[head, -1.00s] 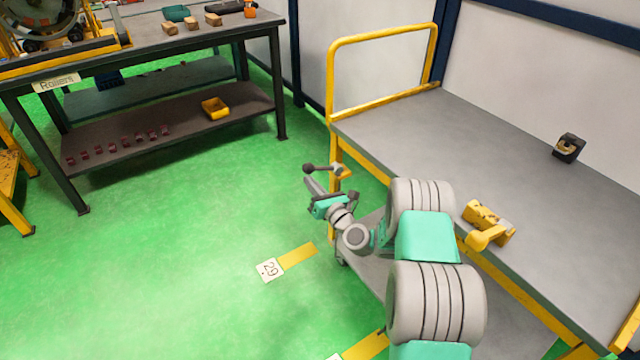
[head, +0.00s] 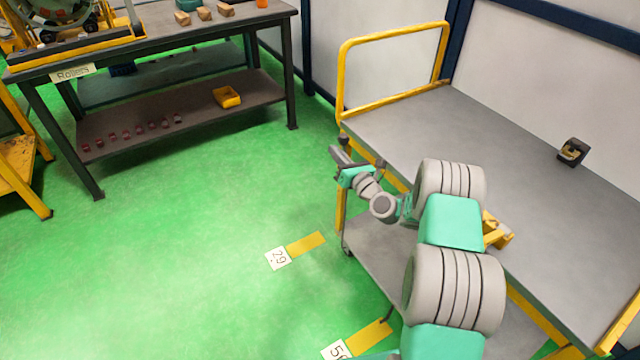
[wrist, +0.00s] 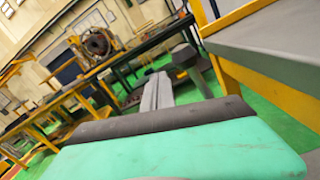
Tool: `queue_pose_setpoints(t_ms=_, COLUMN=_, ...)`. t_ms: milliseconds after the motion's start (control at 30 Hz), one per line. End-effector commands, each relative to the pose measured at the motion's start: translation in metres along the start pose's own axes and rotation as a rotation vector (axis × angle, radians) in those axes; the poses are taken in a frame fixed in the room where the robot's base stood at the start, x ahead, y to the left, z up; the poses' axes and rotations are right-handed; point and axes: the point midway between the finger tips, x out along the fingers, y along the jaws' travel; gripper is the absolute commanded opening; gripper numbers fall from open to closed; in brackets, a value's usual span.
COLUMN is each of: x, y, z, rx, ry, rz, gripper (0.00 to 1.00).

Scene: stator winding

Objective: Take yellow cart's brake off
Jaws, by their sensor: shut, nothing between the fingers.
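The yellow cart (head: 345,80) has a yellow tubular frame and a grey top deck, at the right of the head view. A small dark knob (head: 344,138), apparently of its brake lever, shows at the near left corner post, just above my gripper. My gripper (head: 338,155) is shut and empty beside that post, below deck level. In the wrist view my grey fingers (wrist: 158,92) point ahead, with the cart's deck edge and yellow frame (wrist: 240,85) close on the right.
A dark metal part (head: 573,151) and a yellow part (head: 496,230), partly hidden by my arm, lie on the deck. A dark workbench (head: 200,50) with a lower shelf stands at left. Green floor between is free.

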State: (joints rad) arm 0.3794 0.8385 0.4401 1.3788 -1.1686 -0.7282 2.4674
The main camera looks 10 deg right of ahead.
Motion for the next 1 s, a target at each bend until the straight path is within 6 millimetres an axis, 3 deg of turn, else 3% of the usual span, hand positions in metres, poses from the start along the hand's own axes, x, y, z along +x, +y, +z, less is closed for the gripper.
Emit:
queue_pose_setpoints(t_ms=400, x=0.001, y=-0.014, z=0.012, rx=0.000, ry=0.000, rz=0.000, gripper=0.00)
queue_pose_setpoints(t_ms=1000, x=-0.001, y=-0.020, z=0.017, rx=-0.005, ry=-0.007, rz=-0.008, gripper=0.00)
